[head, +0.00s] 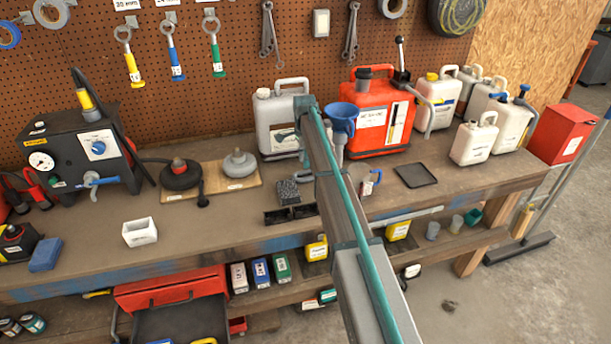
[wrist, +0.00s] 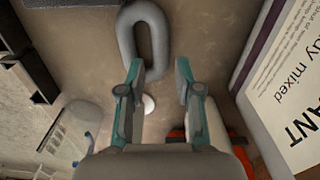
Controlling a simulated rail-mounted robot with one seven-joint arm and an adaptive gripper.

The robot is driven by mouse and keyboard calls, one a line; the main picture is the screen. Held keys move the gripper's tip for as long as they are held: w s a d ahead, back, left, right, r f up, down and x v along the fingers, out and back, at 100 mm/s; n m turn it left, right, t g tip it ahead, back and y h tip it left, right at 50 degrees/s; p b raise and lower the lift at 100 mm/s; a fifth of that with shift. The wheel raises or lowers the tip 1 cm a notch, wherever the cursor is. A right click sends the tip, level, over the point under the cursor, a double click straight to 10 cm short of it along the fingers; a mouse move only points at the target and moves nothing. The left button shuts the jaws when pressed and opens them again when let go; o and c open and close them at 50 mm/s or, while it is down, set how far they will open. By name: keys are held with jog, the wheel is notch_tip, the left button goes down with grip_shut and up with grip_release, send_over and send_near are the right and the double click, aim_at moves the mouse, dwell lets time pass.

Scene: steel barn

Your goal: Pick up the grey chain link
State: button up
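The grey chain link (wrist: 126,35) is a thick oval ring at the top middle of the wrist view, lying on the brown bench top. My gripper (wrist: 160,70) is open, with its two teal-edged fingers apart. The link's near end shows between the fingertips, closer to the left one, which looks near it or overlaps it in the picture. I cannot tell whether they touch.
Behind my arm stand a grey-white jug (head: 275,125) and a red can (head: 383,118) with a blue funnel (head: 343,118). A labelled container (wrist: 290,90) rises at the right in the wrist view.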

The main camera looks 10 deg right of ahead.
aim_at(304, 171)
jog(key=shift+a+f+p, duration=0.2)
jog(key=shift+f+p, duration=0.95)
jog(key=shift+f, duration=1.35)
grip_shut()
